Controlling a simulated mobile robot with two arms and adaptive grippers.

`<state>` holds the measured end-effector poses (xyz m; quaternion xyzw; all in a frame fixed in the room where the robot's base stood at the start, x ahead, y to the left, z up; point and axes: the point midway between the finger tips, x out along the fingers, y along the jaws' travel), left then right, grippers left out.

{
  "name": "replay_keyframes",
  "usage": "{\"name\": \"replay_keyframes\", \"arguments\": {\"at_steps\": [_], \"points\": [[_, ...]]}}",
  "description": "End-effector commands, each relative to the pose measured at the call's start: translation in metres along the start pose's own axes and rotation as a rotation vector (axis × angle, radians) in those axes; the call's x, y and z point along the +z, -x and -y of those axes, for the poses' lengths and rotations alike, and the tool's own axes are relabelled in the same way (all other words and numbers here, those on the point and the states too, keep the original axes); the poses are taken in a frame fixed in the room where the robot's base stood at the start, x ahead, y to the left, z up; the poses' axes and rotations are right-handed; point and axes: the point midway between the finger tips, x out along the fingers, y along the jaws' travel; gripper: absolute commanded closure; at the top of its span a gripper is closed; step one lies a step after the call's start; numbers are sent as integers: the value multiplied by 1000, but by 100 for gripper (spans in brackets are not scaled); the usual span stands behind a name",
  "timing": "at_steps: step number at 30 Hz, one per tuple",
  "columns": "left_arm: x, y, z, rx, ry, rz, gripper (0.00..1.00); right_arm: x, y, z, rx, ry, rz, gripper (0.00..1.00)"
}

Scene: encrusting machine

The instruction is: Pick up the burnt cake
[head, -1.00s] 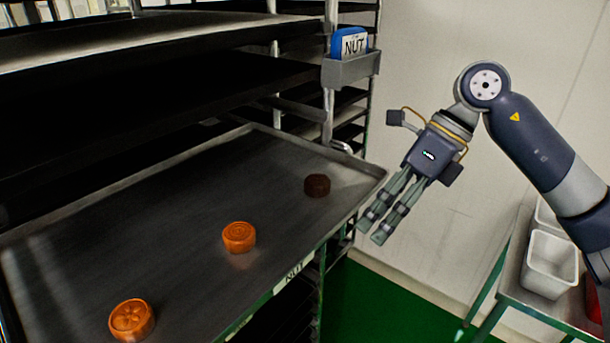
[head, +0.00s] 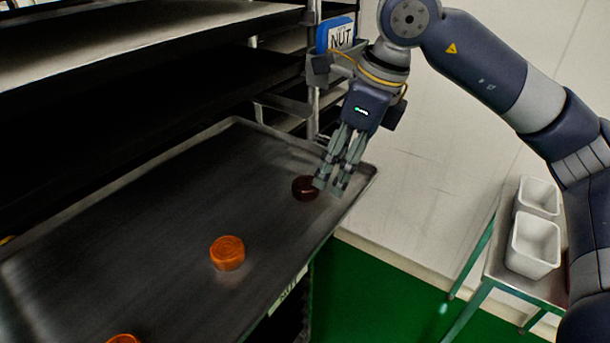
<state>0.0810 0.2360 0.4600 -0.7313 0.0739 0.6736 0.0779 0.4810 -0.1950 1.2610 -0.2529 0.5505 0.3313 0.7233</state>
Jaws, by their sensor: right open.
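The burnt cake (head: 303,189) is a small, dark brown round cake near the far right end of the metal tray (head: 160,220). My right gripper (head: 330,188) is open and points down over that end of the tray. Its fingertips are at the right side of the burnt cake and cover part of its right edge. I cannot tell whether they touch it. An orange-brown cake (head: 228,253) lies nearer on the same tray. Another orange cake (head: 124,339) is cut off at the bottom edge. My left gripper is not in view.
The tray sticks out from a dark rack with more trays (head: 150,105) above it. White bins (head: 533,245) stand on a table at the right.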

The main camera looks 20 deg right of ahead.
Motion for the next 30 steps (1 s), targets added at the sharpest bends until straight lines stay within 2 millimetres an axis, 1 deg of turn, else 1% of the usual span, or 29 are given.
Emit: {"name": "replay_keyframes", "arguments": {"at_steps": [1, 3, 9, 12, 18, 21, 24, 30], "points": [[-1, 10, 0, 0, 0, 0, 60, 11, 2, 0, 2, 1, -1, 36], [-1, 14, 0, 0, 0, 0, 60, 20, -2, 0, 2, 0, -1, 36], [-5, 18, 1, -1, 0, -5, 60, 33, -8, 0, 1, -2, 1, 36], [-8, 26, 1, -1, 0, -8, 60, 44, -9, 0, 1, 0, 0, 36], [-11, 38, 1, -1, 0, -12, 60, 42, -43, 0, 3, -1, -3, 36], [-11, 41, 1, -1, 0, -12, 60, 42, -55, 0, 2, -1, -1, 36], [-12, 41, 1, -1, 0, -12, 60, 42, -61, 0, 1, -1, 2, 36], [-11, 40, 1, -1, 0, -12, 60, 42, -62, 0, 1, -1, 2, 36]]}}
